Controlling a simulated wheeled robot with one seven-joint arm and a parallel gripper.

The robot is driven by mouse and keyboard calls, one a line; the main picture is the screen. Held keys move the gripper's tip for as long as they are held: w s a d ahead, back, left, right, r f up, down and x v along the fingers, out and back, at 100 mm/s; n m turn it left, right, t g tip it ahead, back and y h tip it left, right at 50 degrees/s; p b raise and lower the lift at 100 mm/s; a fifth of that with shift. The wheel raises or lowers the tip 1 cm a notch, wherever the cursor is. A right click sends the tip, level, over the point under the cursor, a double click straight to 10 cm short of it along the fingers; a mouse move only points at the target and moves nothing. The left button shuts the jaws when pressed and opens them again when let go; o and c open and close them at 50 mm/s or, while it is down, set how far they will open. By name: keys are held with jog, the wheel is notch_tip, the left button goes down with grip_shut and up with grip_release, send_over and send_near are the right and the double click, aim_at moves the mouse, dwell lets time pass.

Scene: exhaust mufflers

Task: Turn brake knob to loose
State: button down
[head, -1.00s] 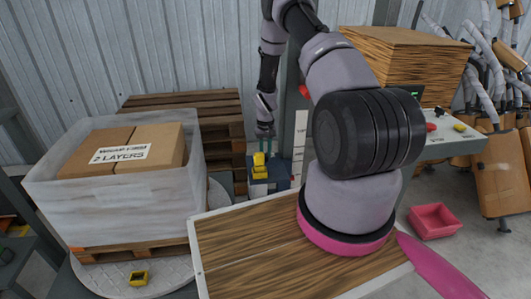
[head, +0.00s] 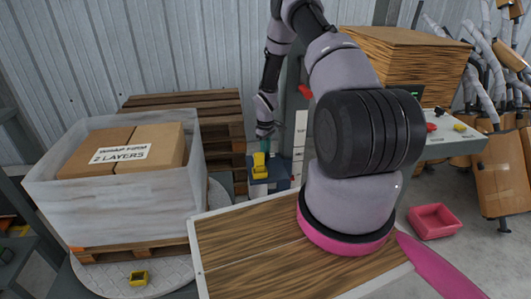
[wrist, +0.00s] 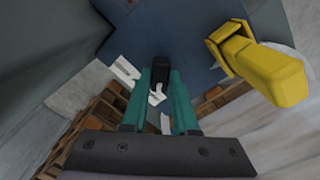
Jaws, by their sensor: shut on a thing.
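The brake knob (wrist: 161,68) is a small black piece at the fingertips of my gripper (wrist: 160,85) in the wrist view. My gripper's two teal fingers are shut on it from both sides. White label-like marks (wrist: 125,71) lie beside it on a blue-grey housing (wrist: 185,25); their text is not legible. In the head view my gripper (head: 265,145) is small, over the blue box (head: 268,183) by the grey column. The knob itself is hidden there.
A yellow part (wrist: 268,72) juts from the housing close to the right of my fingers; it also shows in the head view (head: 261,166). A film-wrapped pallet load (head: 110,195) stands left. A wooden board (head: 245,250) and a pink tray (head: 434,221) are nearer.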

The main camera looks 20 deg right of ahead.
jog(key=shift+n, duration=0.4)
jog(key=c, duration=0.7)
grip_release()
jog(key=shift+r, duration=0.1)
notch_tip(320, 180, up, 11)
jog(key=shift+f, duration=0.2)
